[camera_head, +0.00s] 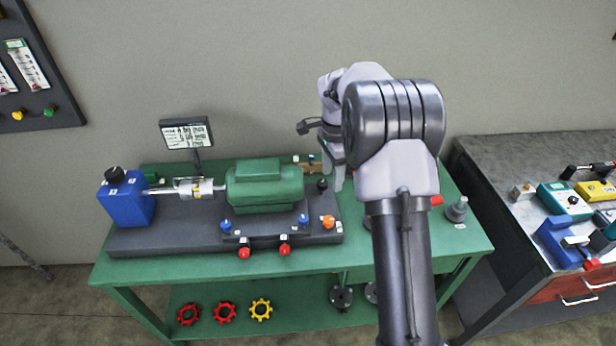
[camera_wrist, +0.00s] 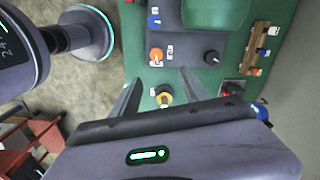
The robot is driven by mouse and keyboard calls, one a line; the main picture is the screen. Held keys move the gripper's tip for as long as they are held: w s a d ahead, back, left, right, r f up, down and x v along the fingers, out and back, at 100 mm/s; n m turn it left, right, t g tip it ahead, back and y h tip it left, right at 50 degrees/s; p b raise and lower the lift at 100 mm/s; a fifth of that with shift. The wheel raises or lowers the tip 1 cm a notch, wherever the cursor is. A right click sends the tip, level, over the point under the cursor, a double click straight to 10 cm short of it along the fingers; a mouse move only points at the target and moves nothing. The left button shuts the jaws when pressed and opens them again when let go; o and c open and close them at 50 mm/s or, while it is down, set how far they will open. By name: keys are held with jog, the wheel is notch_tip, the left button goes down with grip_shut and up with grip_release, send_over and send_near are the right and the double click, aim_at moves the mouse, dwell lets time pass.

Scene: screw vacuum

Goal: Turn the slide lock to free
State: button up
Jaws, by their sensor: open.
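No readable label marks the slide lock, so I cannot tell for certain which knob it is. An orange knob (camera_head: 328,221) sits at the right front corner of the dark base plate (camera_head: 170,239); it shows in the wrist view (camera_wrist: 155,53) with small white labels beside it. A black knob (camera_head: 322,184) sits behind it, also in the wrist view (camera_wrist: 211,57). My gripper (camera_head: 338,184) is open and empty above the bench, near the plate's right end. In the wrist view its fingers (camera_wrist: 160,76) spread apart, with a yellow knob (camera_wrist: 164,98) below and between them.
A green motor (camera_head: 264,186) and a blue box (camera_head: 126,203) stand on the plate. Red knobs (camera_head: 285,249) and blue knobs (camera_head: 226,225) line its front. A grey post (camera_head: 457,210) stands at the green bench's right end. A small rack (camera_wrist: 258,47) is behind the plate.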

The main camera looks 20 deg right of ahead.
aim_at(329, 220)
jog(key=f+b, duration=0.1)
jog(key=f, duration=0.4)
jog(key=f+b, duration=0.2)
jog(key=f, duration=0.4)
jog(key=s+f+b, duration=0.1)
jog(key=f+b, duration=0.1)
jog(key=f, duration=0.4)
jog(key=shift+a+f, duration=0.1)
jog(key=shift+a, duration=0.15)
grip_shut()
